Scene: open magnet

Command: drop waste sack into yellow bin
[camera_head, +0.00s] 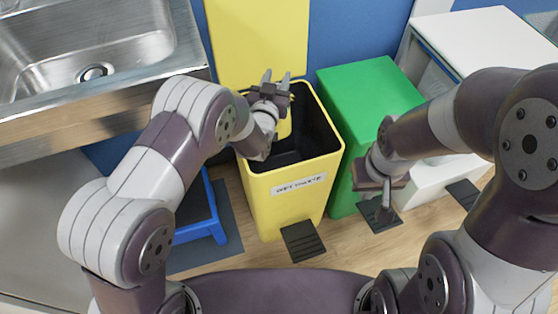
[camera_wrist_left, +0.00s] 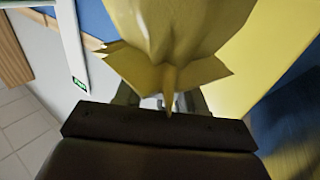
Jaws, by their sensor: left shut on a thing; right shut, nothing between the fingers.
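The yellow waste sack (camera_wrist_left: 180,35) fills the upper middle of the left wrist view, its gathered neck between my left gripper's fingers (camera_wrist_left: 165,100). In the head view my left gripper (camera_head: 277,80) is over the back part of the yellow bin's opening. A yellow patch (camera_head: 285,127) just below it looks like part of the sack, mostly hidden by the gripper and wrist. The yellow bin (camera_head: 285,205) stands open, with its lid (camera_head: 258,40) raised behind and a dark interior. My right gripper (camera_head: 382,203) is shut and empty, in front of the green bin.
A closed green bin (camera_head: 370,85) stands right of the yellow one, and a white bin (camera_head: 490,40) is further right. A steel sink (camera_head: 95,70) is at the upper left. A blue step stool (camera_head: 203,215) stands left of the yellow bin. Black pedals (camera_head: 302,241) project in front.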

